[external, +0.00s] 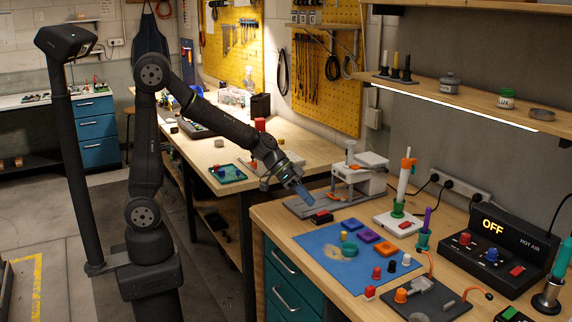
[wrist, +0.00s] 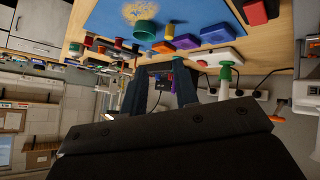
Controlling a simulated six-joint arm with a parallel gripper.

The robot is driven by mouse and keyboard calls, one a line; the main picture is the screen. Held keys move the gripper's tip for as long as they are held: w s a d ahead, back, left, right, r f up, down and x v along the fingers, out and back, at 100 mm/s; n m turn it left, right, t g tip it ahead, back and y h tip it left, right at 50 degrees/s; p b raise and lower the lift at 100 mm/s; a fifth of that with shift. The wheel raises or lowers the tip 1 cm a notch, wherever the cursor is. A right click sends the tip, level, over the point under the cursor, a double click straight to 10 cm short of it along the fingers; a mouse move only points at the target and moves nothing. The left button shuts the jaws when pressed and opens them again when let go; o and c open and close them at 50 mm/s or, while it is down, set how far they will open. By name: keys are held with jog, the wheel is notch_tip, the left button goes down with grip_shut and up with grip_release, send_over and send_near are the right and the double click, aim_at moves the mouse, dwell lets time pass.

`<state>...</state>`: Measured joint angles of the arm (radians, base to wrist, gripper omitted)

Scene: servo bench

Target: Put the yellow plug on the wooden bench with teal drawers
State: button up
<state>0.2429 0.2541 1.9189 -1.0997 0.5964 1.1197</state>
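A small yellow piece (external: 344,236), likely the yellow plug, is on the blue mat (external: 318,241) just behind a green round piece (external: 350,250). The mat lies on the wooden bench with teal drawers (external: 268,216). My gripper (external: 304,194) is in the air near the bench's back left, left of the mat and apart from the yellow piece. Its two fingers (wrist: 160,92) stand apart in the wrist view with nothing seen between them.
Purple (external: 369,236) and orange (external: 385,248) blocks and several small pegs are close by on the mat. A white-and-grey press (external: 358,176), a hot air station reading OFF (external: 495,248) and a white stand (external: 398,222) crowd the back and right. Another wooden bench (external: 205,155) is behind.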

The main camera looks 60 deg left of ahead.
jog(key=r+m, duration=0.1)
jog(key=m, duration=0.3)
send_near(344, 232)
jog(key=shift+m+y, duration=0.3)
jog(key=x, duration=0.5)
jog(key=shift+s+a+f, duration=0.1)
jog(key=shift+s+f, duration=0.05)
jog(key=shift+s, duration=0.05)
jog(key=shift+x, duration=2.65)
jog(key=shift+w, duration=0.15)
jog(key=shift+c, duration=0.5)
grip_shut()
